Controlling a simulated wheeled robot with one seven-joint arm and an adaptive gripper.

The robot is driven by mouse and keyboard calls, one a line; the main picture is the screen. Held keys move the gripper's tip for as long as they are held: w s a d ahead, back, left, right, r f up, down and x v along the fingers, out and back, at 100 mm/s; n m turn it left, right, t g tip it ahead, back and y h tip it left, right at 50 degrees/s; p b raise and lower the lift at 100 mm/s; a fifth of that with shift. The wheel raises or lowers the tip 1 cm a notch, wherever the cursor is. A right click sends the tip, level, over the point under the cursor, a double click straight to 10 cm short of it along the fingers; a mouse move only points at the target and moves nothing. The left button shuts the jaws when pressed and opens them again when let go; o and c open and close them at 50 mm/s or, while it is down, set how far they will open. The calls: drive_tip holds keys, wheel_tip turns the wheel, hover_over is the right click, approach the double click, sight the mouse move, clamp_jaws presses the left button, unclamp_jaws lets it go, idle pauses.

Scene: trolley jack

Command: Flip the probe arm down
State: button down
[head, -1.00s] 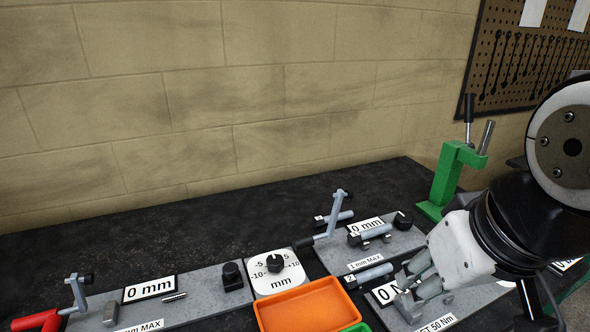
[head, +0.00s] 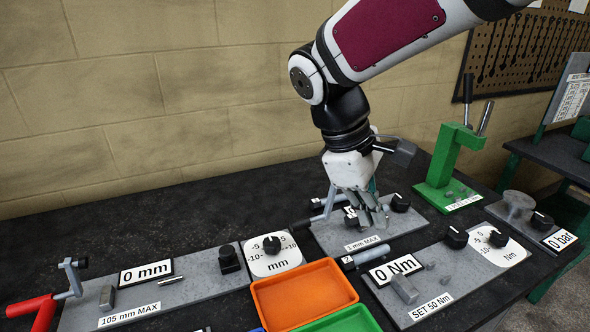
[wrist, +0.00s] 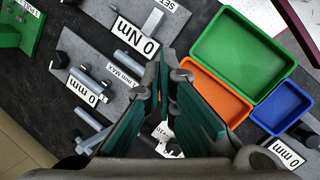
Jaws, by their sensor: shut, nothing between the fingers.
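My gripper (head: 368,218) is shut and empty, pointing down over the grey plate (head: 330,238) labelled mm MAX at the table's middle. Its fingers hide part of that plate and its number card. A grey upright arm (head: 331,197) with a black-ended bar stands at the plate's left, just left of the fingers. I cannot tell surely whether this is the probe arm. In the wrist view my gripper (wrist: 168,75) is seen from above, with the plate's 0 mm card (wrist: 88,87) to its left. Whether the fingers touch anything is unclear.
A dial card (head: 272,262) marked mm and an orange tray (head: 303,292) are to the left and in front. A 0 Nm plate (head: 435,290) lies front right. A tall green stand (head: 447,165) is behind right. The back left of the dark bench (head: 150,215) is clear.

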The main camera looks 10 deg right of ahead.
drive_tip(key=w+a+f+n+h, duration=0.4)
drive_tip(key=w+a+n+h, duration=0.25)
drive_tip(key=w, duration=0.25)
drive_tip(key=n+t+h+b, duration=0.1)
drive_tip(key=n+t+h, duration=0.4)
approach(331, 193)
drive_tip(key=r+v, duration=0.1)
drive_tip(key=v, duration=0.6)
drive_tip(key=shift+w+y, duration=0.15)
drive_tip(key=shift+y, duration=0.1)
drive_tip(key=x, duration=0.7)
drive_tip(key=p+x, duration=0.1)
drive_tip(key=x, duration=0.6)
drive_tip(key=shift+s+d+f, duration=0.1)
drive_tip(key=shift+s, duration=0.15)
